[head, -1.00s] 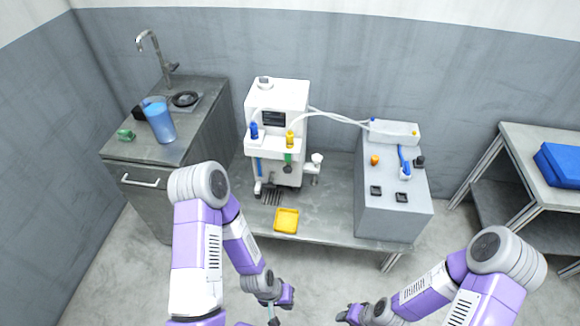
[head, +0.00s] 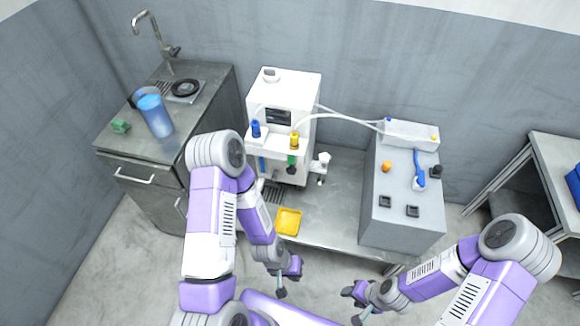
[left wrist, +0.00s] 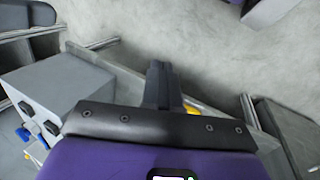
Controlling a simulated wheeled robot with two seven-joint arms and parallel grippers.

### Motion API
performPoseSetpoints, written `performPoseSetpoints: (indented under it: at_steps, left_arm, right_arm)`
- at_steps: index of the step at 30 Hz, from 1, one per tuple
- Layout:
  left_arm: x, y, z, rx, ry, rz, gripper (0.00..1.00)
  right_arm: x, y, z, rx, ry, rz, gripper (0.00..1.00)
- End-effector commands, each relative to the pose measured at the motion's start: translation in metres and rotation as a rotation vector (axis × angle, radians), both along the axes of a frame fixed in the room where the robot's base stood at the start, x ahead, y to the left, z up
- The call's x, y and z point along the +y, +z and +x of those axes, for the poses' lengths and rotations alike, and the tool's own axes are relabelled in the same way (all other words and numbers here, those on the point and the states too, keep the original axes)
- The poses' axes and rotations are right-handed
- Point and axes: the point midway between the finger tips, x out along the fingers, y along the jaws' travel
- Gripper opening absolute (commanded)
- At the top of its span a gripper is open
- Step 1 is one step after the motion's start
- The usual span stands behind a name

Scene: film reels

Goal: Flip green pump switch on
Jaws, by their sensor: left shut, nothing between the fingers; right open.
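The white machine (head: 285,97) stands on the metal table, with a blue valve and a yellow valve on its front. A green part (head: 292,160) shows below the yellow valve; I cannot tell whether it is a switch. The grey box (head: 400,235) to the right has two dark square switches, a left one (head: 384,201) and a right one (head: 412,211); no green shows on them. My left gripper (head: 281,292) is shut and empty, in front of the table, touching nothing visible. Its closed fingers (left wrist: 162,85) show in the left wrist view. My right gripper (head: 353,306) is open and empty, low in front of the grey box.
The yellow tray (head: 288,222) lies at the table's front. The grey box also carries an orange knob (head: 386,166), a blue lever (head: 418,175) and a white box (head: 410,133) with tubes. A sink counter (head: 130,140) with a blue pitcher (head: 156,118) stands left. Open floor lies in front.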

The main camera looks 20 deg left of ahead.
Motion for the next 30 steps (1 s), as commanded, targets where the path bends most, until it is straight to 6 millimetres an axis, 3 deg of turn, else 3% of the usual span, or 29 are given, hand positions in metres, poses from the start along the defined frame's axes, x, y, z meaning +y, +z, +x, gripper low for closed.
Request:
performPoseSetpoints:
  at_steps: [5,8,11,14,18,24,30]
  left_arm:
    - [-0.006,-0.006,0.017,-0.069,0.084,-0.05,0.0]
    - [-0.013,-0.008,0.046,-0.179,0.225,-0.13,0.0]
    - [-0.013,0.001,0.087,-0.329,0.435,-0.244,0.0]
    - [0.004,0.021,0.13,-0.494,0.68,-0.36,0.0]
    - [0.051,0.056,0.173,-0.711,1.008,-0.496,0.0]
    - [0.112,0.089,0.192,-0.913,1.299,-0.597,0.0]
    - [0.126,0.097,0.194,-0.959,1.357,-0.618,0.0]
  right_arm:
    - [0.0,0.0,0.001,-0.001,0.0,0.0,0.47]
    - [0.0,0.0,0.001,-0.002,-0.001,0.0,0.47]
    - [0.0,-0.001,0.001,-0.002,-0.001,0.0,0.47]
    - [0.0,-0.001,0.001,-0.002,-0.001,0.0,0.47]
    - [0.0,-0.001,0.001,-0.002,-0.001,0.0,0.47]
    - [0.0,-0.001,0.001,-0.002,-0.001,0.0,0.47]
    - [0.0,-0.001,0.001,-0.002,-0.001,0.0,0.47]
